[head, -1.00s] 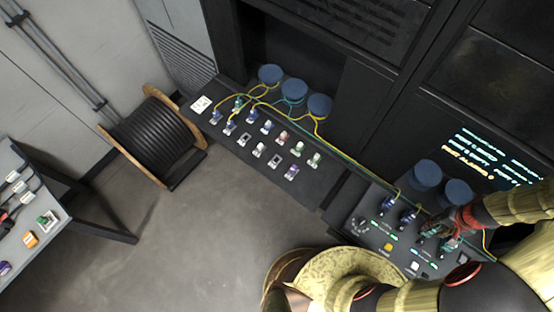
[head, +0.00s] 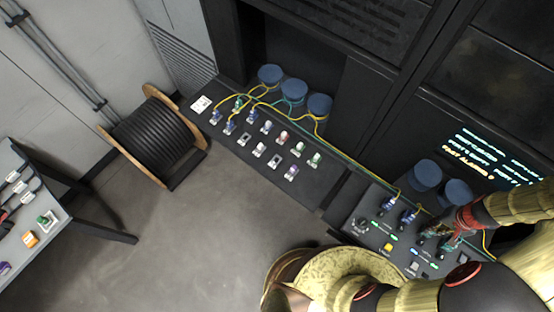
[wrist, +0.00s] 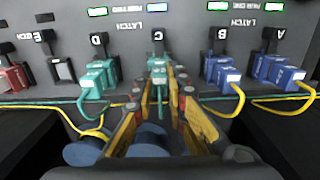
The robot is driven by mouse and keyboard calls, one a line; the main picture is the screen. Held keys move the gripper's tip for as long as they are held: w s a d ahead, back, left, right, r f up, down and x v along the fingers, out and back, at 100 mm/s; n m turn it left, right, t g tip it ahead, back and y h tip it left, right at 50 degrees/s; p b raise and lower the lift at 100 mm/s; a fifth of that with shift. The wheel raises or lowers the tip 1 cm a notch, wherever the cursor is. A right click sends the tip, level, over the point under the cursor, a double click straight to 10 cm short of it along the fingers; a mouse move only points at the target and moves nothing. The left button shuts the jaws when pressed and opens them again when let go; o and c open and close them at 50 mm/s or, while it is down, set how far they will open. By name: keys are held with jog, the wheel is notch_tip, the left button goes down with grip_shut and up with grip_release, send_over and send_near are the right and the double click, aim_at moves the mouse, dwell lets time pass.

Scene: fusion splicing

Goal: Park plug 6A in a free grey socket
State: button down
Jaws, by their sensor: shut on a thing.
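My gripper (wrist: 158,105) is at the latch panel (wrist: 190,40), with its yellow-sided fingers on both sides of a teal plug (wrist: 158,75) at position C. It is shut on this plug, whose label is too small to read surely. The plug still lines up with position C; I cannot tell how deep it sits. In the head view my gripper (head: 440,232) is at the right console, partly hiding the plugs there. The socket board (head: 225,165) lies to the left. Its grey sockets (head: 244,139) and (head: 275,161) look empty.
Another teal plug (wrist: 97,78) is at D, and blue plugs (wrist: 222,75) and (wrist: 280,72) are at B and A. Yellow and teal cables run close by. A cable reel (head: 152,135) stands on the floor.

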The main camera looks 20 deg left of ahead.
jog(key=shift+r, duration=0.2)
jog(key=shift+r+p, duration=1.8)
jog(key=shift+r, duration=1.05)
